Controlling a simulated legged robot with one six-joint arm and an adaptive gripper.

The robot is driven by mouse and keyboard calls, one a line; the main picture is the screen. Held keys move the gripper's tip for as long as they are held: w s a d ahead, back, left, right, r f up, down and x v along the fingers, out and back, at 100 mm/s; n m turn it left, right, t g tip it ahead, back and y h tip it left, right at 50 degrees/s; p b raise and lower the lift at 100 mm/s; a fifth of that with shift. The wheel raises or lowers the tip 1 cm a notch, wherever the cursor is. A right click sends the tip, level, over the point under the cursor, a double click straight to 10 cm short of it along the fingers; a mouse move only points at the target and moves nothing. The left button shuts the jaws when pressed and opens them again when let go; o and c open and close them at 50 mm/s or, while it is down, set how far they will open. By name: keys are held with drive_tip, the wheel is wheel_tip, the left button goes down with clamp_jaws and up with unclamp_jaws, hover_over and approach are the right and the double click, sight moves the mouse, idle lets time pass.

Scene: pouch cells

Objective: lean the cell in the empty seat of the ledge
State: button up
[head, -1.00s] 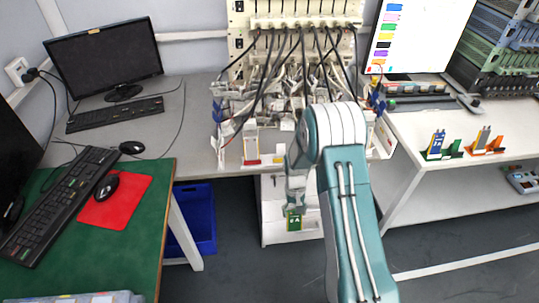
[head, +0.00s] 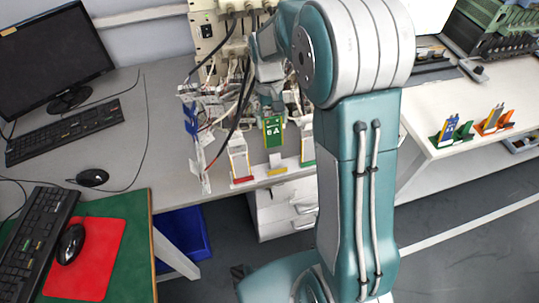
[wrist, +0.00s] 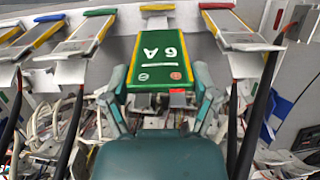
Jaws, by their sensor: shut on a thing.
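My gripper (head: 271,101) is shut on a green cell (head: 274,132) and holds it above the white ledge (head: 262,177). In the wrist view the gripper (wrist: 163,98) grips the lower part of this cell (wrist: 158,58), marked 6A with yellow side edges. In the head view a yellow-marked seat (head: 278,169) below the held cell shows no cell in it. A white cell (head: 238,158) leans in the red-marked seat to its left. Another cell (head: 307,146) stands to its right, partly hidden by my arm.
Loose cables (head: 222,110) and clips crowd the space behind the ledge. A monitor (head: 55,60) and keyboard (head: 64,131) are at left. A blue bin (head: 183,233) stands below.

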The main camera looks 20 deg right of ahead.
drive_tip(key=shift+w+d+r, duration=0.1)
drive_tip(key=shift+d+r, duration=0.05)
drive_tip(key=shift+d, duration=0.3)
drive_tip(key=shift+f, duration=1.15)
drive_tip(key=shift+a+f, duration=0.35)
drive_tip(key=shift+a, duration=0.05)
drive_tip(key=shift+d+r, duration=0.1)
drive_tip(key=shift+d, duration=0.35)
drive_tip(key=shift+a, duration=0.1)
